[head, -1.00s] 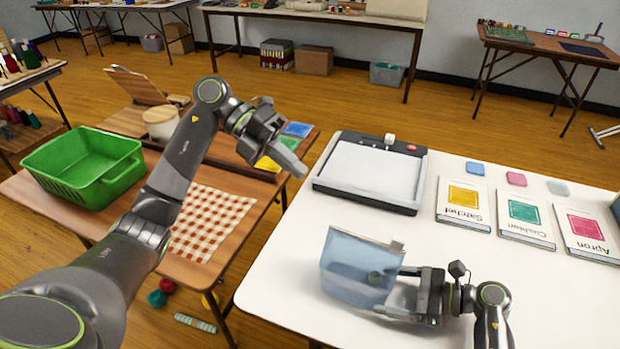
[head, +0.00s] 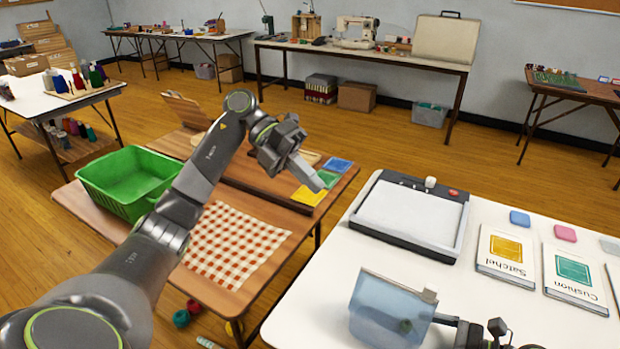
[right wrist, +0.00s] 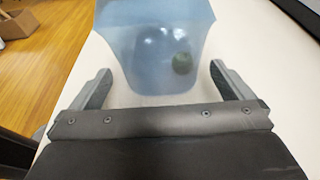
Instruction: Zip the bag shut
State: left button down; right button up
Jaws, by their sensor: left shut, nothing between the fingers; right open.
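The bag (head: 385,312) is a see-through blue pouch on the white table (head: 310,305), with a small grey tab (head: 429,296) at its upper right corner. A round green thing (right wrist: 182,63) shows through it in the right wrist view. My right gripper (right wrist: 160,82) is open, its fingers apart on either side of the bag's near end; I cannot tell whether they touch it. In the head view it is partly cut off by the bottom edge. My left gripper (head: 318,182) is shut and empty, raised in the air beyond the bag and to its left.
A black-framed tray (head: 452,238) with a white surface lies behind the bag. Satchel (head: 505,250) and Cushion (head: 575,275) cards lie to its right. A wooden table on the left holds a green basket (head: 125,207) and a checked cloth (head: 205,258). White tabletop left of the bag is clear.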

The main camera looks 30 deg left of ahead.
jog(key=shift+d, duration=0.1)
jog(key=b+v, duration=0.3)
jog(key=v, duration=1.3)
jog(key=shift+d, duration=0.1)
jog(key=shift+d+r, duration=0.2)
jog(key=shift+d, duration=0.3)
